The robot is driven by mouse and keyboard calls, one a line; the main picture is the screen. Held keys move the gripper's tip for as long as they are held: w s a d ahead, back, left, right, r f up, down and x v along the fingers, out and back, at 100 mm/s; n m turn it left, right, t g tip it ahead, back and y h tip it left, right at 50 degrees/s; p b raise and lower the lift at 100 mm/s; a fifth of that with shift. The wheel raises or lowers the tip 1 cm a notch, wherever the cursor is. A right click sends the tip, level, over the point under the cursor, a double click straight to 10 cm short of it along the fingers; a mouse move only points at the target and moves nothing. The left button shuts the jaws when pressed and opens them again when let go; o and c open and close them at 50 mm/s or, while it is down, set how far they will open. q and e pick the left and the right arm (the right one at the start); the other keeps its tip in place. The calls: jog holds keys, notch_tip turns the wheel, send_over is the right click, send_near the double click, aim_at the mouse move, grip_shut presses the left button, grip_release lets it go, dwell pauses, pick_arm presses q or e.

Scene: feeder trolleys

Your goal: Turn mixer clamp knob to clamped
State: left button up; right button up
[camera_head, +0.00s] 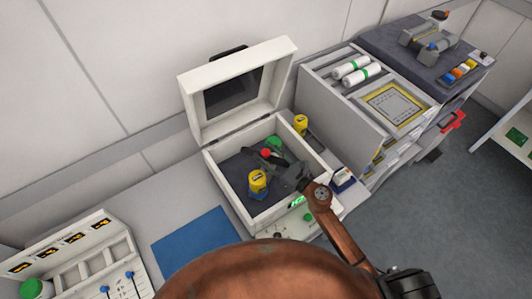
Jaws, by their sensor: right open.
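The mixer is a white box (225,187) with its lid (192,100) raised and a dark window in the lid. Inside it, a small red knob (266,153) shows near the middle, with a green round part (274,142) just behind it. A yellow jar (258,182) stands in the box, nearer the front. The gripper hides part of the box floor. My left gripper is not in view.
A second yellow jar (301,124) stands behind the box's right side. A blue mat (195,242) lies to the left front, near a white rack (68,262). A grey trolley (345,120) with white rolls stands right. The raised lid blocks the back.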

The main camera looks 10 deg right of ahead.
jog(key=shift+c, duration=0.4)
grip_shut()
